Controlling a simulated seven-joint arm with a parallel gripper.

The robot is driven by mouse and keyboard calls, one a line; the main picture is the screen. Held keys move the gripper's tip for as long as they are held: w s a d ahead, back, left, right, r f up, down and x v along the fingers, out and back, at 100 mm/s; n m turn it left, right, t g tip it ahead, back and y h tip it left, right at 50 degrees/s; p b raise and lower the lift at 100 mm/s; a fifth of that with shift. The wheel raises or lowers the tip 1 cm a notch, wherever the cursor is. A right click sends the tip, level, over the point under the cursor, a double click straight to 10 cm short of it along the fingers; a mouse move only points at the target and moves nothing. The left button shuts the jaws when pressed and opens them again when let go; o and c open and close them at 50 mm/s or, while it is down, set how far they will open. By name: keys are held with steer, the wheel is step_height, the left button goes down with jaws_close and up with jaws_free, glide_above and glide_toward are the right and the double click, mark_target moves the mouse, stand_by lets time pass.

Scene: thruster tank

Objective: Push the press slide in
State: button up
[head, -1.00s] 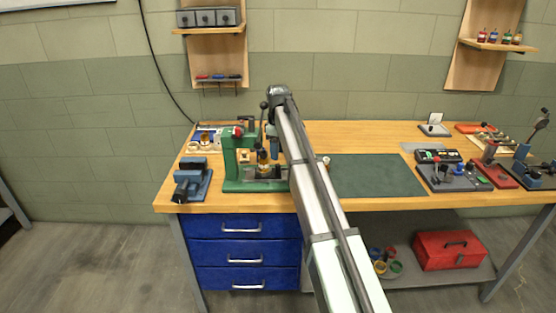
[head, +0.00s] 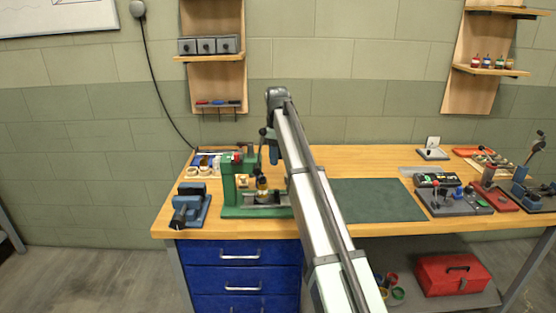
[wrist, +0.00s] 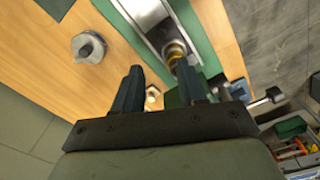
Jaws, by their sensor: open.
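The green press (head: 231,187) stands at the left of the workbench, its base toward the front edge. A metal slide (head: 268,198) lies along the base, with a brass-coloured part (head: 262,184) above it. In the wrist view, the silver slide channel (wrist: 147,12) runs on the green base at the top, with the brass part (wrist: 174,50) at its near end. My gripper (head: 273,158) hangs above the right side of the press. In the wrist view, my gripper (wrist: 160,70) is open and empty, with two dark blue fingers apart. The right finger overlaps the press; contact cannot be told.
A blue vise (head: 190,207) stands left of the press. A dark green mat (head: 375,200) lies to the right, mostly clear. A grey lever box (head: 455,202) is farther right. In the wrist view, a round metal knob (wrist: 89,47) sits on the wood left of the fingers.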

steer(key=shift+m, duration=0.8)
steer(key=d+f, duration=0.1)
steer(key=d, duration=0.3)
steer(key=d+f, duration=0.1)
steer(key=d, duration=0.3)
steer(key=d+f, duration=0.1)
steer(key=d, duration=0.3)
steer(key=shift+w+d, duration=0.15)
jaws_close()
steer(key=s+d+f+m+y, duration=0.1)
steer(key=s+d+f+y, duration=0.1)
steer(key=s+d+f, duration=0.35)
steer(key=w+a+f+m+t+y, duration=0.1)
steer(key=w+a+m, duration=0.1)
steer(key=a, duration=0.1)
steer(key=w+a+f+m+t+y, duration=0.1)
steer(key=w+a+f+m+y, duration=0.1)
steer(key=a, duration=0.1)
steer(key=w+a+f+m+t+y, duration=0.1)
steer(key=a+m, duration=0.1)
steer(key=a, duration=0.1)
steer(key=shift+w+a+f+y, duration=0.3)
steer(key=shift+w+a+f, duration=0.1)
steer(key=a, duration=0.3)
steer(key=shift+s+f, duration=0.2)
steer(key=shift+f, duration=0.1)
steer(key=shift+s+a, duration=0.15)
steer(key=shift+a, duration=0.55)
